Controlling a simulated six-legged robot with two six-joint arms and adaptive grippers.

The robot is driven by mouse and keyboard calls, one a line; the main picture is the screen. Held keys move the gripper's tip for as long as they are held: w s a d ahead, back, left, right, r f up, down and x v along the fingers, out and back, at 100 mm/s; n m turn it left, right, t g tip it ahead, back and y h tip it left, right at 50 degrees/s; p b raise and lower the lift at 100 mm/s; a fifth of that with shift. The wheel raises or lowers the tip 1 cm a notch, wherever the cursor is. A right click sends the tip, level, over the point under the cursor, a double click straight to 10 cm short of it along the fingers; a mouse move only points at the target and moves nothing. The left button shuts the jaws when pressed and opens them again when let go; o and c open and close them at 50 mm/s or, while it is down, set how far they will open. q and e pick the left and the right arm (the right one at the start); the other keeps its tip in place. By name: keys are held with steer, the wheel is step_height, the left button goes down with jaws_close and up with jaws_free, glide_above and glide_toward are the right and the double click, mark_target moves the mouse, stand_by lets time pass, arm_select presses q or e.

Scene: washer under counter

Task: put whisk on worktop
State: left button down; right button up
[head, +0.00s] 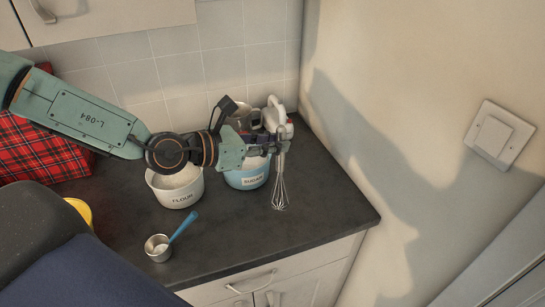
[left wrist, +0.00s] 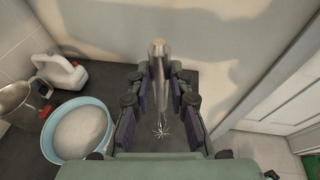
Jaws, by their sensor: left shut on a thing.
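The whisk (head: 280,185) has a metal wire head that points down over the dark worktop (head: 235,240), to the right of the blue sugar canister (head: 246,178). My left gripper (head: 272,143) is shut on its handle. In the left wrist view, the whisk's handle (left wrist: 158,62) stands between the fingers and its wires (left wrist: 162,130) spread out below. I cannot tell whether the wires touch the worktop. My right gripper is not in view.
A white flour canister (head: 178,190) and a measuring cup (head: 158,248) with a blue handle stand to the left. The wall closes the right side. The front worktop is clear.

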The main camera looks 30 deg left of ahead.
mark_target(277, 155)
arm_select(q)
steer(key=f, duration=0.1)
steer(key=f+b, duration=0.2)
steer(key=shift+w+d+f, duration=0.1)
steer(key=shift+w+f, duration=0.2)
steer(key=shift+d+r, duration=0.1)
steer(key=shift+d, duration=0.05)
steer(key=shift+s+r, duration=0.2)
steer(key=shift+s+a+f, duration=0.1)
steer(key=shift+a+f, duration=0.1)
steer(key=shift+f, duration=0.05)
steer(key=c, duration=1.6)
jaws_free()
steer(key=o, duration=0.4)
steer(key=shift+w+d, duration=0.2)
steer(key=shift+w, duration=0.1)
steer(key=shift+s, duration=0.2)
steer(key=shift+a+r, duration=0.1)
